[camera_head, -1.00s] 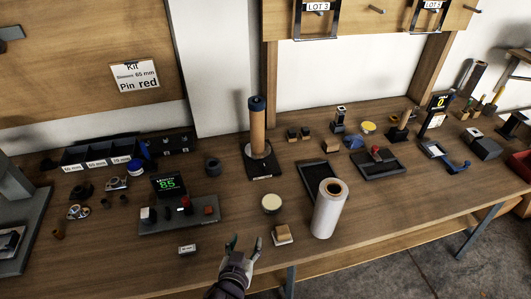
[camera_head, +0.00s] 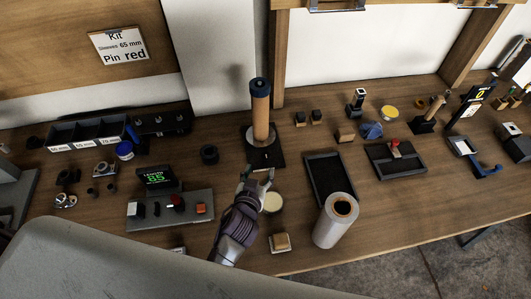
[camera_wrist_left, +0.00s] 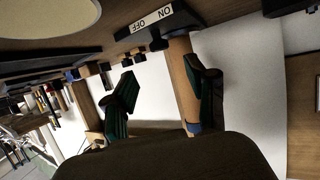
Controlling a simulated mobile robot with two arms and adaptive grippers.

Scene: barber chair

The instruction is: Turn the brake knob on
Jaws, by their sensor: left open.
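A brown roll with a dark blue top (camera_head: 260,112) stands upright on a black base (camera_head: 267,158). In the left wrist view, which is upside down, a white label reading ON and OFF (camera_wrist_left: 150,22) shows on the edge of this base, with the brown roll (camera_wrist_left: 183,80) beside it. My left gripper (camera_head: 257,174) is open and empty just in front of the base. Its two dark green fingers (camera_wrist_left: 163,98) are spread apart in the left wrist view. My right gripper is not in view.
A round cream disc (camera_head: 272,202) lies right beside my left gripper. A white film roll (camera_head: 336,222) and a dark tray (camera_head: 330,180) stand to the right. A box with a green 85 display (camera_head: 155,178) is at the left. Bare table lies between the base and the blocks.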

